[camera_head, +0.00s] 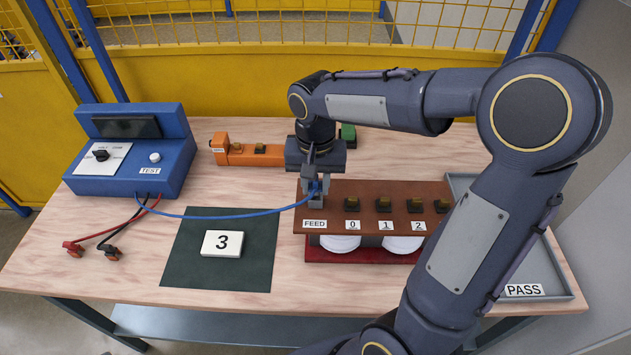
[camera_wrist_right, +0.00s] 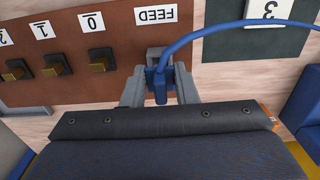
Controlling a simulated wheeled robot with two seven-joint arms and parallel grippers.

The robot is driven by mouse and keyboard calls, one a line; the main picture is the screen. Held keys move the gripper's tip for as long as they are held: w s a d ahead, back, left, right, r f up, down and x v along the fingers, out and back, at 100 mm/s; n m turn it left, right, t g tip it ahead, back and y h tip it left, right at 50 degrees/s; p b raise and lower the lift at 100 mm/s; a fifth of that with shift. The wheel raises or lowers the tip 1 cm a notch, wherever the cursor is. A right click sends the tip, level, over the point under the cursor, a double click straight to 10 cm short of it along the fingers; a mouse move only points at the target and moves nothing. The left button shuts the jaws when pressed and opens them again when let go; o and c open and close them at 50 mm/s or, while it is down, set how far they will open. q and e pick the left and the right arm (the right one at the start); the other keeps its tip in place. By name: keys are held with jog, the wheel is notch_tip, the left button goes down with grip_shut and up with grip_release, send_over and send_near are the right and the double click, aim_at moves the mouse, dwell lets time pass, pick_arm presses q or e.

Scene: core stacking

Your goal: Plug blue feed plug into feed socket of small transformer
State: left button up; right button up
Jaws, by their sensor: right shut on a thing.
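The small transformer has a brown terminal board (camera_head: 400,222) marked FEED, 0, 1 and 2, with white coils (camera_head: 340,243) and a dark red base below. Brass terminals stand behind the numbers. My right gripper (camera_head: 315,199) points down at the board's left end, behind the FEED label (camera_head: 314,224). It is shut on the blue feed plug (camera_wrist_right: 158,84), which sits between the two grey fingers in the right wrist view. The feed socket is hidden under plug and fingers; I cannot tell whether the plug is inside it. My left gripper is not in view.
The blue cable (camera_head: 235,216) runs left to the blue test box (camera_head: 130,160). Red and black leads (camera_head: 95,243) lie before it. A white block marked 3 (camera_head: 222,243) rests on a dark mat (camera_head: 190,272). An orange part (camera_head: 235,155) lies behind; a grey PASS tray (camera_head: 560,272) is right.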

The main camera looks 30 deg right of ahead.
jog(key=shift+f+b, duration=0.65)
jog(key=shift+f, duration=0.2)
jog(key=shift+r, duration=0.2)
jog(key=shift+r+p, duration=0.7)
jog(key=shift+p, duration=0.05)
dwell(1.0)
jog(key=shift+f+b, duration=0.55)
jog(key=shift+f, duration=0.3)
jog(key=shift+r, duration=0.15)
jog(key=shift+r+p, duration=0.8)
jog(key=shift+p, duration=0.05)
dwell(1.4)
